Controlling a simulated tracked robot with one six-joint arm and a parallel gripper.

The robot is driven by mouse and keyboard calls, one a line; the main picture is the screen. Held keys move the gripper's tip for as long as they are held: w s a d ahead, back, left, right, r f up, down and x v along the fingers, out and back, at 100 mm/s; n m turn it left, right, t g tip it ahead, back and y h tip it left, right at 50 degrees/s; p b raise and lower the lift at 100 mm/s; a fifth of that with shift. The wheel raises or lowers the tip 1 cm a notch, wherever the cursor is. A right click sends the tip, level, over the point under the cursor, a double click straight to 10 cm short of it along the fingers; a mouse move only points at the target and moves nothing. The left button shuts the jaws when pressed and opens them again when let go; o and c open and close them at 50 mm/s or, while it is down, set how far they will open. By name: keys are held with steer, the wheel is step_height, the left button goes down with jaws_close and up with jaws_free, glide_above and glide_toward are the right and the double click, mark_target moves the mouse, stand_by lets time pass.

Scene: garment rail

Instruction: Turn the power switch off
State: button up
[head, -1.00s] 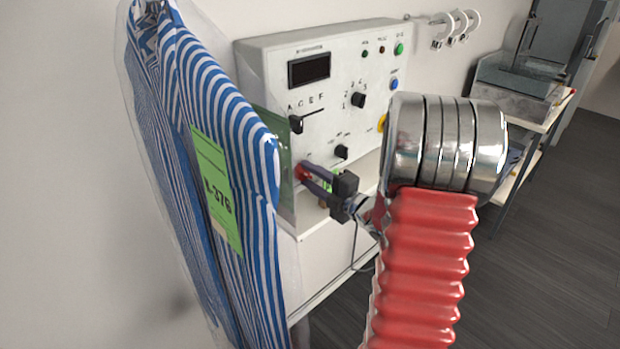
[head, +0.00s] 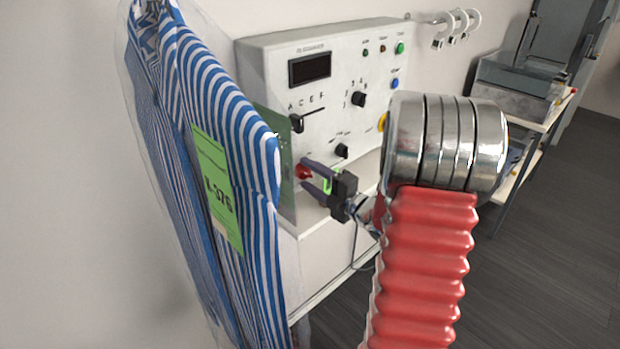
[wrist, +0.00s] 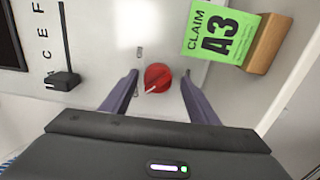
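The power switch is a red rotary knob (wrist: 157,78) low on the front of a white control panel (head: 345,85). In the head view the red knob (head: 303,172) shows just beyond my fingertips. My gripper (head: 312,178) is open, its two dark fingers spread. In the wrist view my gripper (wrist: 160,80) has one finger on each side of the knob, with clear gaps, so neither finger touches it. A pale pointer mark shows on the knob toward its lower left. The small labels around it are too blurred to read.
A striped blue garment (head: 225,170) in clear cover hangs close to the left of the panel. A green claim card (wrist: 222,36) on a wooden block (wrist: 266,43) stands near the knob. A slider (head: 297,123) and other knobs sit above. A side table (head: 545,125) stands at right.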

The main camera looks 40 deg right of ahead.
steer(key=shift+s+d+r, duration=0.1)
steer(key=shift+s+d, duration=0.05)
steer(key=shift+s, duration=0.25)
steer(key=s+d, duration=0.1)
steer(key=s, duration=1.2)
steer(key=shift+d, duration=0.35)
